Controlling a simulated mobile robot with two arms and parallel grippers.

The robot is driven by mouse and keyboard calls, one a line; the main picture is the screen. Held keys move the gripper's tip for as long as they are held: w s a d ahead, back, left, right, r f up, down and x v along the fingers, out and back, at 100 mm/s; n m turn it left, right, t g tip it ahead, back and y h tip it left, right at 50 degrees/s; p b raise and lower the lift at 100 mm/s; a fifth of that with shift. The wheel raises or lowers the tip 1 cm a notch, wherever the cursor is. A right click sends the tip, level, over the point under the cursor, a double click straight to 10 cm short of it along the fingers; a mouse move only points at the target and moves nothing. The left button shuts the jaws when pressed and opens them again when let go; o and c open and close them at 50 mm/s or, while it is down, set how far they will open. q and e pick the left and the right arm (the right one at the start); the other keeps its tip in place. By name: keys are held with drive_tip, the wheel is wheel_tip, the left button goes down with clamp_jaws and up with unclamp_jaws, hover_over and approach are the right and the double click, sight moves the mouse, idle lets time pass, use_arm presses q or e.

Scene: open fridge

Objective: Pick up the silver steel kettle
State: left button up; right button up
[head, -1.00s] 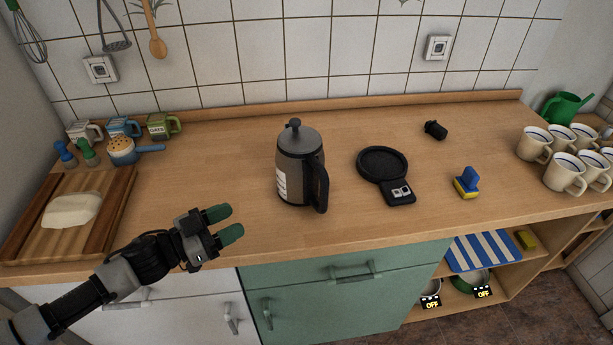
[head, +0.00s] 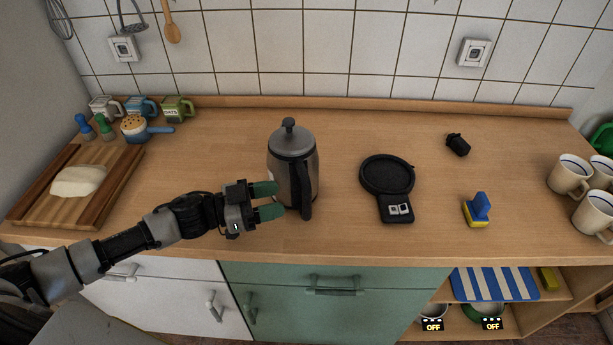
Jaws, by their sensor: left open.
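The silver steel kettle (head: 292,160) stands upright on the wooden counter, with a black knob on its lid and a black handle facing the front right. My left gripper (head: 268,201) is open, its two green-tipped fingers pointing right at the kettle's lower left front. The fingers overlap the kettle's body in the picture; I cannot tell whether they touch it. The kettle's lower left part is hidden behind them. My right gripper is not in view.
A round black base (head: 386,175) with a switch lies right of the kettle. A cutting board (head: 112,187) with dough is at left. A yellow and blue sponge (head: 477,211) and several mugs (head: 569,175) are at right. The counter behind the kettle is clear.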

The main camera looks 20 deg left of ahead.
sight(296, 176)
use_arm(q)
drive_tip(key=p+x, duration=0.3)
drive_tip(key=x, duration=0.6)
drive_tip(key=shift+s+d, duration=0.2)
drive_tip(key=shift+d, duration=0.2)
drive_tip(key=shift+r, duration=0.1)
clamp_jaws()
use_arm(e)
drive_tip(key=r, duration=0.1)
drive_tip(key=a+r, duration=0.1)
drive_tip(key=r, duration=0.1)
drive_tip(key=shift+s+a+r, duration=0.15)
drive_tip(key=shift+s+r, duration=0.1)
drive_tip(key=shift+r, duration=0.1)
use_arm(q)
drive_tip(key=shift+a+r, duration=0.1)
drive_tip(key=shift+r, duration=0.05)
